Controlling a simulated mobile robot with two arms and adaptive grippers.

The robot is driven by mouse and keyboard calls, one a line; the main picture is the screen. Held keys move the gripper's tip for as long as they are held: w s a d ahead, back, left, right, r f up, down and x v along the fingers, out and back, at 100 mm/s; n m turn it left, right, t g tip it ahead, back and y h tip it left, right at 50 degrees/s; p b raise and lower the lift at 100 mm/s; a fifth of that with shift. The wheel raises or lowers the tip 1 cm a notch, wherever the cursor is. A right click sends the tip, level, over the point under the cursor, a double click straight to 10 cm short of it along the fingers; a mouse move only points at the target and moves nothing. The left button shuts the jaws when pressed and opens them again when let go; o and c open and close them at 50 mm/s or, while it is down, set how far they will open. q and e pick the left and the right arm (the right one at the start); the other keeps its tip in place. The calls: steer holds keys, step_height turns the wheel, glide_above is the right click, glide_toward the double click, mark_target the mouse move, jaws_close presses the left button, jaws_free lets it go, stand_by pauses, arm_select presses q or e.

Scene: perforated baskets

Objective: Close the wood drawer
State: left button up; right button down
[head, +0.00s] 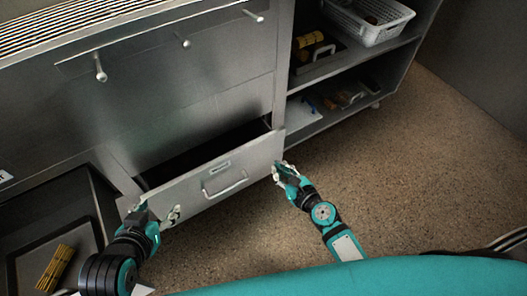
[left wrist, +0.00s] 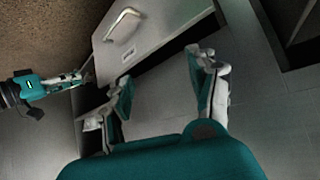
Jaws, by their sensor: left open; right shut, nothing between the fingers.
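The wood drawer (head: 238,166) is a grey front with a small label and a bar handle (head: 224,185). It stands partly pulled out of the cabinet, with a dark gap above its front. My left gripper (head: 157,217) is at the drawer's left end, and its fingers are open. In the left wrist view the open fingers (left wrist: 165,88) have the drawer front (left wrist: 150,30) beyond them, with nothing visible between them. My right gripper (head: 277,170) is shut and empty at the drawer's right end; I cannot tell whether it touches.
Open shelves at right hold a white perforated basket (head: 372,22) and several tools. A low open compartment at left holds a dark tray (head: 28,262) with a yellow bundle (head: 55,268). The speckled floor (head: 430,170) at right is clear.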

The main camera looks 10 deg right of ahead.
steer(key=b, duration=0.1)
glide_toward(259, 147)
step_height(259, 147, down, 2)
steer(key=w+a, duration=0.1)
steer(key=w, duration=0.2)
steer(key=shift+w+a, duration=0.25)
steer(key=shift+w, duration=0.2)
steer(key=shift+w+a, duration=0.25)
steer(key=shift+w, duration=0.2)
arm_select(q)
steer(key=w+d+r+t+h, duration=0.1)
steer(key=w+d+r+t, duration=0.1)
steer(key=w+r+t, duration=0.1)
steer(key=shift+w+r+t, duration=0.4)
steer(key=shift+w+r, duration=0.25)
steer(key=shift+r, duration=0.25)
arm_select(e)
steer(key=shift+w+a, duration=0.2)
steer(key=shift+w, duration=0.4)
